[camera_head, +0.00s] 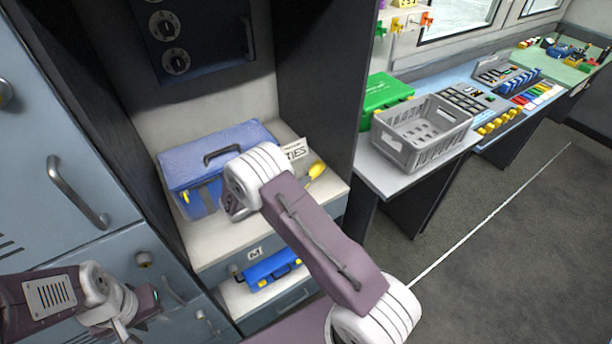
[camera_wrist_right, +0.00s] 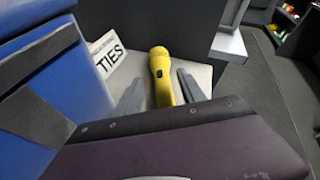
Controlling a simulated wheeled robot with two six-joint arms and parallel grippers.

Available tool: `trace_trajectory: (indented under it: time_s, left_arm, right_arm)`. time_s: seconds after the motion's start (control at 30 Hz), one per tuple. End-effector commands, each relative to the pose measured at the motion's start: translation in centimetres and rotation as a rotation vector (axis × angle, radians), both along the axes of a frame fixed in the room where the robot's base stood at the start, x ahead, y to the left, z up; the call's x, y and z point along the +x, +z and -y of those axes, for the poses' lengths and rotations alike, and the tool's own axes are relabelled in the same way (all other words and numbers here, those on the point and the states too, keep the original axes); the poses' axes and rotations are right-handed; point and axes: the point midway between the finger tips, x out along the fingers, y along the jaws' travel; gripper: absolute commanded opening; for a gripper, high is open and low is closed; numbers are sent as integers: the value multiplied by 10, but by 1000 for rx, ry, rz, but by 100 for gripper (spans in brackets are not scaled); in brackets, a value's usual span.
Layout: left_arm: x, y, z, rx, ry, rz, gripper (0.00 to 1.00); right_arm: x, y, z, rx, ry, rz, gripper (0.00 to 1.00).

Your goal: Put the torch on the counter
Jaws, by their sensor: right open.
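The yellow torch (camera_head: 316,170) lies on the pale shelf (camera_head: 225,240) in the cabinet niche, right of a blue case (camera_head: 215,150). In the right wrist view the torch (camera_wrist_right: 161,70) shows beyond my open right gripper (camera_wrist_right: 160,92), lined up between its two fingers. The fingers appear empty; whether they touch the torch cannot be told. In the head view my right wrist covers part of the shelf and hides the fingertips. My left gripper (camera_head: 145,302) is at lower left before the cabinet, its fingers unclear. The counter (camera_head: 385,178) is at right.
A grey crate (camera_head: 422,135) and a green case (camera_head: 385,93) take up much of the near counter. A dark partition (camera_head: 318,80) separates niche and counter. A white label card (camera_head: 296,150) stands behind the torch. A smaller blue case (camera_head: 272,269) is below.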

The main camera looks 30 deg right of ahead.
Motion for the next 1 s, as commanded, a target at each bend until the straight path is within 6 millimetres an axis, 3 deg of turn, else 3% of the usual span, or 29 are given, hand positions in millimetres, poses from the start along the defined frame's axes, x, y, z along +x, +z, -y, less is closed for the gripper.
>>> trace_trajectory:
  time_s: [0.1, 0.3, 0.5, 0.57, 0.67, 0.7, 0.8, 0.9, 1.0]
  left_arm:
    - [0, -4, 0, 0, 0, 0, 36]
    - [0, -6, 0, 0, 0, 0, 36]
    - [0, -6, 0, 0, 0, 0, 36]
    - [0, -6, 0, 0, 0, 0, 36]
    - [0, -6, 0, 0, 0, 0, 36]
    - [0, -6, 0, 0, 0, 0, 36]
    - [0, -6, 0, 0, 0, 0, 36]
    - [0, -6, 0, 0, 0, 0, 36]
    - [0, -6, 0, 0, 0, 0, 36]
  right_arm:
    - [-9, 11, -27, 1, 5, 2, 47]
    - [-21, 22, -54, 0, 1, -1, 47]
    - [-26, 26, -56, 10, -13, 2, 47]
    - [-40, 25, -49, 79, -82, 20, 47]
    - [-102, 17, -33, 353, -388, 126, 47]
    - [-134, 14, -35, 495, -565, 203, 47]
    - [-198, 11, -59, 807, -1036, 447, 47]
    - [-228, 16, -88, 1022, -1450, 704, 47]
    - [-237, 23, -102, 1134, -1731, 899, 47]
